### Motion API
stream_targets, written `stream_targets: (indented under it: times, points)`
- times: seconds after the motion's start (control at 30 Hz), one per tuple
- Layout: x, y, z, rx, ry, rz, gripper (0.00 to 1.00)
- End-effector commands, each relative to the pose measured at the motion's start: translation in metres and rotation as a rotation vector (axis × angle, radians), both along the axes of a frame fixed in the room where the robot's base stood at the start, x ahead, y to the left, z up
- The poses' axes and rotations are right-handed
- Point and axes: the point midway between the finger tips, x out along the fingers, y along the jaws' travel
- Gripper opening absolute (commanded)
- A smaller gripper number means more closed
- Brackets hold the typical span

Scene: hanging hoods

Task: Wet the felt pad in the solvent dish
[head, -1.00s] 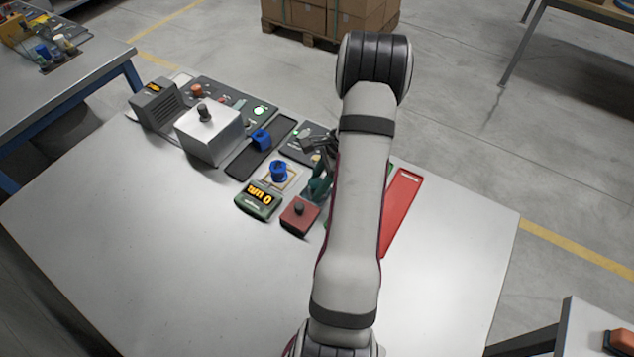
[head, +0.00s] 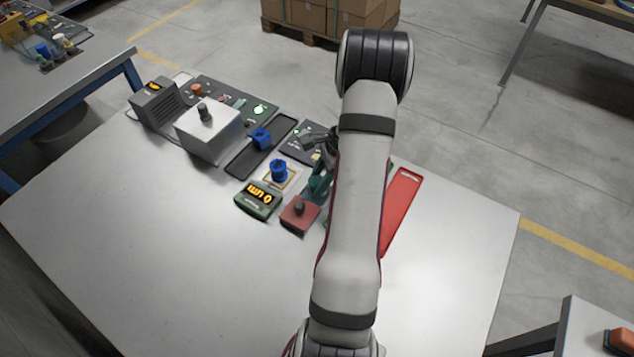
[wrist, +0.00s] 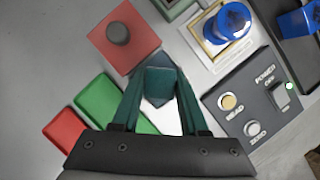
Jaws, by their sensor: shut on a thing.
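My gripper (wrist: 160,82) is shut on a dark blue-grey block (wrist: 158,92), seen between its teal fingertips in the wrist view. A pale patch shows between the fingers behind the block; I cannot tell if it is the felt pad or bare table. In the head view my gripper (head: 319,184) is partly hidden by my arm, to the right of a red square box with a dark knob (head: 299,214). This box also shows in the wrist view (wrist: 122,38), up and left of the fingertips. I cannot make out an open solvent dish or a felt pad for certain.
A blue part (head: 279,170) stands on a gold-rimmed plate, beside a green display unit (head: 258,200). A dark panel with buttons (wrist: 250,108) lies right of my gripper. The front left of the table (head: 150,260) is clear.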

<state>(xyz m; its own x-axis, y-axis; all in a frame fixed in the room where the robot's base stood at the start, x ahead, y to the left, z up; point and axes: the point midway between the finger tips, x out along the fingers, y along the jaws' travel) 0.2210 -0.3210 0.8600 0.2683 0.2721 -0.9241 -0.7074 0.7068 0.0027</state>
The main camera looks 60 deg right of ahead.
Motion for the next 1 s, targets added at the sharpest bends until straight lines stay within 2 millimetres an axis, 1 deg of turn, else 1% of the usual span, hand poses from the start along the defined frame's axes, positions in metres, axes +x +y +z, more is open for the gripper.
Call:
stream_targets:
  times: [0.1, 0.5, 0.6, 0.87, 0.93, 1.0]
  points:
    - [0.0, -0.001, 0.015, -0.003, -0.002, 0.0, 0.0]
    - [0.0, -0.001, 0.058, -0.004, -0.002, -0.001, 0.0]
    - [0.0, 0.0, 0.062, -0.002, -0.002, -0.001, 0.0]
    - [0.001, 0.0, 0.063, -0.002, -0.002, 0.003, 0.0]
    - [0.005, 0.003, 0.065, -0.004, -0.003, 0.037, 0.0]
    - [0.015, 0.012, 0.07, -0.009, -0.006, 0.12, 0.0]
